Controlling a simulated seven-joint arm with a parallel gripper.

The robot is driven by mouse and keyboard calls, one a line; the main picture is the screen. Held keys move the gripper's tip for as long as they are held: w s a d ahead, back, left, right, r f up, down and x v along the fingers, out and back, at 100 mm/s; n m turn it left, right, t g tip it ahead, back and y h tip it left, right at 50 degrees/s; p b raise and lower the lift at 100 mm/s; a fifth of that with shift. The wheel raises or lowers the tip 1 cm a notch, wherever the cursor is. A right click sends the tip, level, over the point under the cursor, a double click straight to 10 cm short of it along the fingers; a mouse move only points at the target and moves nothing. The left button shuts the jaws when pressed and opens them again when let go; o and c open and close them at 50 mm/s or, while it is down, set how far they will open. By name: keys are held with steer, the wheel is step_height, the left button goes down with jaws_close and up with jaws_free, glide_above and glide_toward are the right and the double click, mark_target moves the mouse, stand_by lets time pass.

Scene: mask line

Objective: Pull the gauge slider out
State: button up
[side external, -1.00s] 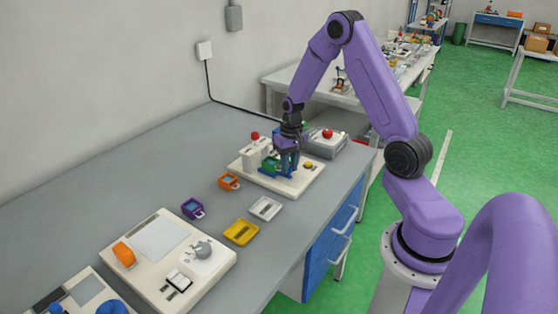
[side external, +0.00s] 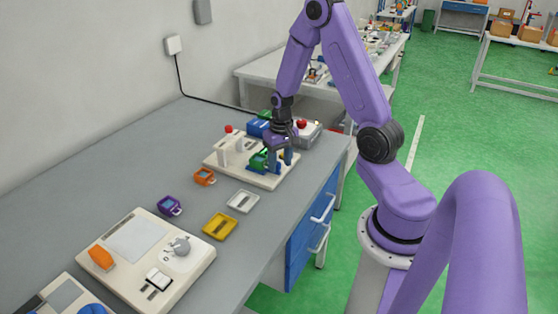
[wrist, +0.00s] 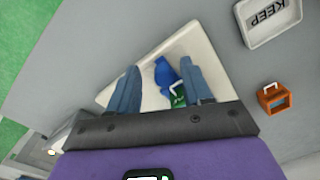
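The pale board (side external: 222,164) on the grey bench carries a green piece (side external: 258,160) at its middle. The wrist view shows the green piece (wrist: 178,95) with a white handle, beside a blue piece (wrist: 164,73). I cannot tell which of these is the gauge slider. My gripper (side external: 280,163) points down over the board's right part. In the wrist view its two blue-grey fingers (wrist: 162,88) are wide apart. The green and blue pieces show between them, nearer the right finger; whether they touch it I cannot tell.
A white post with a red ball (side external: 228,129) stands on the board's left. A blue box (side external: 258,127) and a grey box with a red button (side external: 301,125) stand behind. A white KEEP tray (side external: 243,201), yellow tray (side external: 220,226), orange box (side external: 204,176) and purple box (side external: 169,206) lie nearer.

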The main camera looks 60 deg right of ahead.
steer(key=shift+w, duration=0.1)
step_height(320, 180, up, 17)
steer(key=shift+s+d+r, duration=0.2)
steer(key=shift+d, duration=0.1)
stand_by(0.4)
steer(key=shift+a, duration=0.1)
steer(key=s+a+n, duration=0.3)
steer(key=a+n, duration=0.1)
steer(key=a, duration=0.4)
steer(key=s+a+n, duration=0.3)
steer(key=a+n, duration=0.1)
steer(key=a, duration=0.5)
steer(key=s+a+f+n, duration=0.1)
steer(key=s+a+n, duration=0.2)
steer(key=s+n, duration=0.2)
steer(key=s+a+n, duration=0.3)
steer(key=s+n, duration=0.2)
steer(key=s, duration=0.5)
steer(key=shift+a+f, duration=0.4)
